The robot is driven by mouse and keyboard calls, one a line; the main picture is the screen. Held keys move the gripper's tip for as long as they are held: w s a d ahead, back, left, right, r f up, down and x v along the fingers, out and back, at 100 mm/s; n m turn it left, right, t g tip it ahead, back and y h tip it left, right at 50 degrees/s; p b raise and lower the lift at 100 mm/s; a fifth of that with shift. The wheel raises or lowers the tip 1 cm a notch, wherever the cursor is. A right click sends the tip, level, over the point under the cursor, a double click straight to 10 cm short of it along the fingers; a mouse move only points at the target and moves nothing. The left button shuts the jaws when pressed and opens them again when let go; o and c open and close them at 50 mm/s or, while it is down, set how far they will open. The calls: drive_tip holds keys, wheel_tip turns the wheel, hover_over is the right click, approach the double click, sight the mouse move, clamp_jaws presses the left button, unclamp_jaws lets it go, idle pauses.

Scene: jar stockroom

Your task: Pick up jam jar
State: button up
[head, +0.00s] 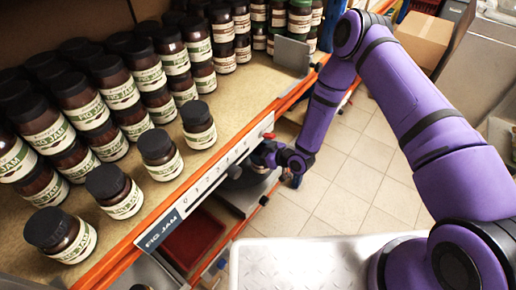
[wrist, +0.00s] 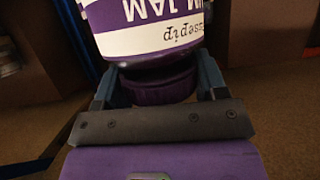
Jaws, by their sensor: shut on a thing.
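In the wrist view, a jam jar (wrist: 150,35) with a white and purple label reading "JAM" upside down fills the top of the picture. Its dark purple lid (wrist: 158,88) is toward me. My gripper (wrist: 157,82) has one finger on each side of the lid and is shut on the jar. In the head view, my gripper (head: 264,154) is beside the shelf's front edge, at the lower right of the rail; the held jar cannot be made out clearly there. Many dark-lidded fig jam jars (head: 160,160) stand upright on the shelf.
The shelf (head: 250,85) has an orange edge and a "FIG JAM" label (head: 162,231). A grey divider (head: 291,55) stands toward its far end. A red bin (head: 192,240) is below. A cardboard box (head: 425,38) sits at the back right. The tiled floor (head: 350,165) is clear.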

drive_tip(key=s+d+r, duration=0.1)
drive_tip(key=s+d, duration=0.2)
drive_tip(key=s, duration=0.8)
drive_tip(key=shift+s+d, duration=0.15)
drive_tip(key=shift+s, duration=0.15)
drive_tip(key=shift+r, duration=0.1)
